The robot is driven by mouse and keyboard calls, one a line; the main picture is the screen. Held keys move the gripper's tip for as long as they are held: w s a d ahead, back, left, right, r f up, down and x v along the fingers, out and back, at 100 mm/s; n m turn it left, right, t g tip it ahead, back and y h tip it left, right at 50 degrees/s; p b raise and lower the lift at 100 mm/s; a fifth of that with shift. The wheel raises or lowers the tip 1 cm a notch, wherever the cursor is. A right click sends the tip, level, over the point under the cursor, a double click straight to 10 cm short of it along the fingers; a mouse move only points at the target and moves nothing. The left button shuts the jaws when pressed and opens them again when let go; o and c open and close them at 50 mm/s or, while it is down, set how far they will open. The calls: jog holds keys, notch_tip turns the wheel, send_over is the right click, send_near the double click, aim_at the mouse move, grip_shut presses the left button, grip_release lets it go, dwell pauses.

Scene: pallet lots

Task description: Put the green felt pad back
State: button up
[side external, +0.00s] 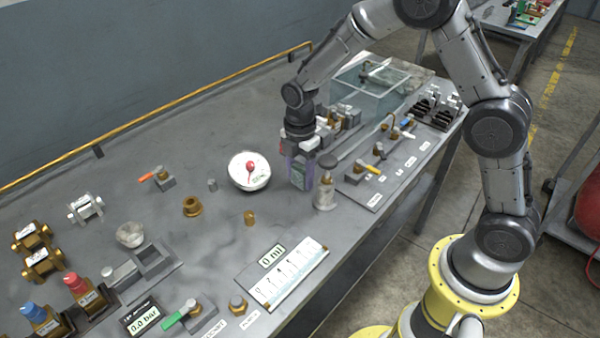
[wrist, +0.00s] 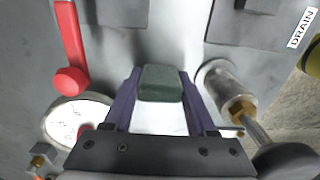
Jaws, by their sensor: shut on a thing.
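The green felt pad (wrist: 162,83) is a small dark green block between the purple fingers of my gripper (wrist: 160,92) in the wrist view. The fingers are shut on its two sides. In the side external view my gripper (side external: 300,178) points down just above or at the grey bench, between the white round dial and a metal cylinder. The pad is mostly hidden by the fingers there. I cannot tell whether it touches the bench. No place marked for the pad is clear in either view.
The white dial (side external: 248,172) with a red knob is close on the left. The metal cylinder (side external: 325,194) is close on the right. A valve panel (side external: 362,190) lies beyond it, and a clear tank (side external: 368,92) behind. Bare bench (side external: 200,260) lies toward the front.

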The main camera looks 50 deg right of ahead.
aim_at(302, 167)
jog(key=o, duration=1.3)
notch_tip(302, 167, up, 12)
jog(key=s+d+r+m+t, duration=0.1)
jog(key=s+r+m+t, duration=0.1)
jog(key=s+m, duration=0.4)
jog(key=s+d+r+m+t, duration=0.1)
jog(key=s+r+m, duration=0.2)
jog(key=s+m, duration=0.3)
jog(key=s+d+r+m+t, duration=0.1)
jog(key=s+m, duration=0.5)
jog(key=s, duration=0.7)
jog(key=shift+s+d+r+t, duration=0.1)
jog(key=shift+s+r+t, duration=0.05)
jog(key=shift+r+t, duration=0.35)
jog(key=shift+s+r+t, duration=0.1)
jog(key=shift+r+t, duration=0.2)
jog(key=shift+r, duration=0.3)
